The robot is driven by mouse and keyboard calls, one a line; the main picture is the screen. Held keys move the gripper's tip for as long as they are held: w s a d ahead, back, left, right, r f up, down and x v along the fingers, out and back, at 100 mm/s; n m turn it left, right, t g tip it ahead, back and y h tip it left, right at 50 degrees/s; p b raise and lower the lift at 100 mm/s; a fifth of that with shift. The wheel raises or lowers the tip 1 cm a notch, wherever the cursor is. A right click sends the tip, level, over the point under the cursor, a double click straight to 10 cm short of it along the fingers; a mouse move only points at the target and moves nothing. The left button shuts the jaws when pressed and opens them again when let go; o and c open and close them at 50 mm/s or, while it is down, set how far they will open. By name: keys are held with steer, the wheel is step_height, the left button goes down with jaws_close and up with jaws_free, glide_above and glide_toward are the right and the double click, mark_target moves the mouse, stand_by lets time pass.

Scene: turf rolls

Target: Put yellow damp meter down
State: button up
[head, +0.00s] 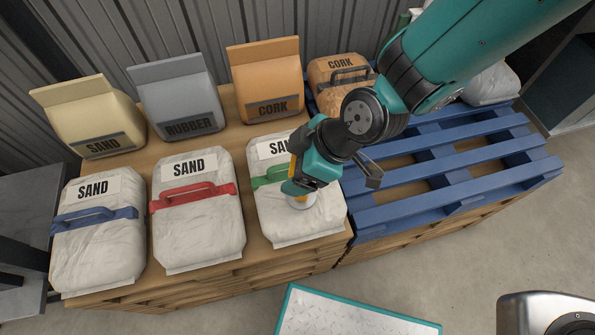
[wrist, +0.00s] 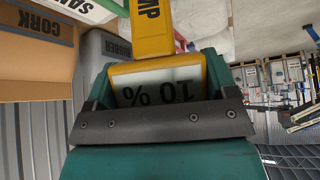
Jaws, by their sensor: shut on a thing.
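My gripper (head: 298,188) is shut on the yellow damp meter (wrist: 152,32). In the wrist view the meter stands between the jaws, with a grey display reading "10 %" upside down and part of a label, "MP". In the head view only a thin yellow part of the meter (head: 293,164) shows; my gripper hides the rest. My gripper is over the white sand bag with a green handle (head: 308,222). A small pale and yellow round piece shows under the jaws at the bag's top. I cannot tell whether the meter touches the bag.
White sand bags with a red handle (head: 197,230) and a blue handle (head: 98,248) lie to the left. Behind stand a beige sand bag (head: 88,112), a grey rubber bag (head: 178,95) and an orange cork bag (head: 266,78).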

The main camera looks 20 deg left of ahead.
steer(key=shift+f, duration=1.6)
steer(key=shift+f+b, duration=0.2)
steer(key=shift+b, duration=0.1)
steer(key=o, duration=1.1)
steer(key=shift+r, duration=0.35)
steer(key=d+r+m+h+p, duration=0.1)
steer(key=d+r+m, duration=0.2)
steer(key=d+r, duration=0.55)
steer(key=d+r+m, duration=0.3)
steer(key=d+r, duration=0.3)
steer(key=r, duration=0.5)
steer(key=s+d+r+m+t+h, duration=0.1)
steer(key=s+d+r+m, duration=0.3)
steer(key=d, duration=0.5)
steer(key=r+m, duration=0.1)
steer(key=m, duration=0.1)
steer(key=shift+r+m, duration=0.35)
steer(key=shift+m, duration=0.05)
steer(key=shift+s, duration=0.1)
